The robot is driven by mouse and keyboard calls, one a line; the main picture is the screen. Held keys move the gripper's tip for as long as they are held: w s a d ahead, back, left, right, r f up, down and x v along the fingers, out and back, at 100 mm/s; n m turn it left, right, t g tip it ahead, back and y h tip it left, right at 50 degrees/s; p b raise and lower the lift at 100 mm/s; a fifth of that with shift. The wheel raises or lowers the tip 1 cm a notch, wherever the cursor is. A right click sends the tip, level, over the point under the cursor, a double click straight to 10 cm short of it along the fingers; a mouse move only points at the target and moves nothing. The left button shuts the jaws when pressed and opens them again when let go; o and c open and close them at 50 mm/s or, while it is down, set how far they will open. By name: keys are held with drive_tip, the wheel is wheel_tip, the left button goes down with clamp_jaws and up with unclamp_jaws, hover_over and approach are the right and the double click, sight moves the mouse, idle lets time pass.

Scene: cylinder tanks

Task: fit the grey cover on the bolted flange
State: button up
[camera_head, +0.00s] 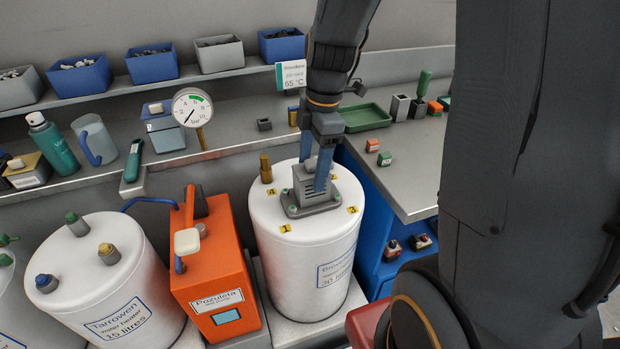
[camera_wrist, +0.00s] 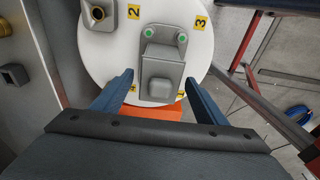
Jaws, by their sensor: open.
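The grey cover (camera_head: 310,184), a box with slots in its side, stands upright on the bolted flange (camera_head: 313,210) on top of the white 30 litres tank (camera_head: 290,250). Green bolt heads show at the flange's corners. My gripper (camera_head: 318,180) reaches down from above with its blue fingers at the cover. In the wrist view my gripper (camera_wrist: 159,82) is open, one finger on each side of the cover (camera_wrist: 162,72), with gaps visible. Two green bolts show at the flange's far end (camera_wrist: 166,34); the near part is hidden by the cover.
A brass stub (camera_head: 266,168) rises from the tank top, which carries yellow number tags. An orange pump box (camera_head: 214,270) stands close left, with the Tarrowen tank (camera_head: 110,285) beyond. A pressure gauge (camera_head: 193,108) and green tray (camera_head: 364,117) are on the bench behind.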

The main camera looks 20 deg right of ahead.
drive_tip(key=shift+d+r, duration=0.2)
drive_tip(key=shift+r, duration=1.2)
